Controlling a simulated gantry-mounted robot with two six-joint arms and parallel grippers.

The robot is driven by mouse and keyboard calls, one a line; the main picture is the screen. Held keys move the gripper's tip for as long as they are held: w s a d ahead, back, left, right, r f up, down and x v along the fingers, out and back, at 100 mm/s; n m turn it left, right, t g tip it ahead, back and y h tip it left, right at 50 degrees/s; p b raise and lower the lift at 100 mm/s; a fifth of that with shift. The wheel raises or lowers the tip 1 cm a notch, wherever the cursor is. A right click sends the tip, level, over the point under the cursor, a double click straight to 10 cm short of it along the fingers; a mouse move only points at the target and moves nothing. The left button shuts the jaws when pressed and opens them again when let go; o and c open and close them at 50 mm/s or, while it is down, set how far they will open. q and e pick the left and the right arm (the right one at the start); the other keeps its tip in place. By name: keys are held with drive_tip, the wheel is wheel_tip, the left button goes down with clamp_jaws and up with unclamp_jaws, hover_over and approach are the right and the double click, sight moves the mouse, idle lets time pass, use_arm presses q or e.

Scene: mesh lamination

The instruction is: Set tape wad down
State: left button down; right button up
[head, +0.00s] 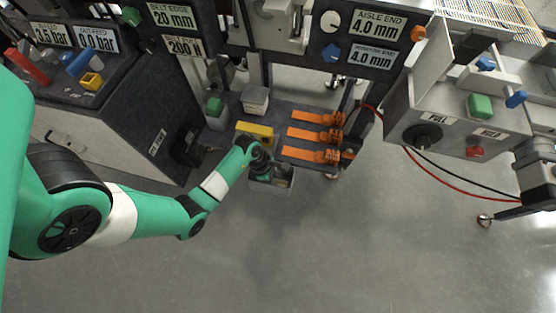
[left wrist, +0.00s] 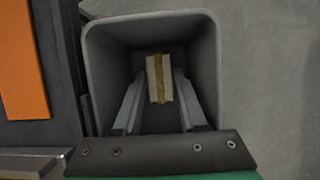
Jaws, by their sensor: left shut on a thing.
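The tape wad (left wrist: 159,80) is a small cream block with a yellow-brown band down its middle. In the left wrist view it sits between the two fingertips of my left gripper (left wrist: 160,92). The fingers are shut on it and reach into a grey open-topped bin (left wrist: 203,50). The bin walls surround the wad and fingers; I cannot tell whether the wad touches the floor of the bin. In the head view my left gripper (head: 272,174) is at the mouth of the bin (head: 271,189), and the wad is not distinguishable there. My right gripper is not in view.
A shelf beside the bin carries orange clamp-like pieces (head: 318,134), a yellow block (head: 256,130) and a light grey box (head: 255,99). An orange piece (left wrist: 22,62) is left of the bin in the wrist view. Open grey floor (head: 350,240) lies in front.

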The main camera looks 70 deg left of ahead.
use_arm(q)
drive_tip(key=shift+w, duration=0.1)
drive_tip(key=c, duration=0.7)
unclamp_jaws()
drive_tip(key=shift+c, duration=0.2)
drive_tip(key=shift+r, duration=0.3)
drive_tip(key=p+v, duration=0.7)
drive_tip(key=v, duration=0.4)
drive_tip(key=shift+s+a+r, duration=0.2)
drive_tip(key=shift+s+r, duration=0.05)
drive_tip(key=shift+r, duration=0.05)
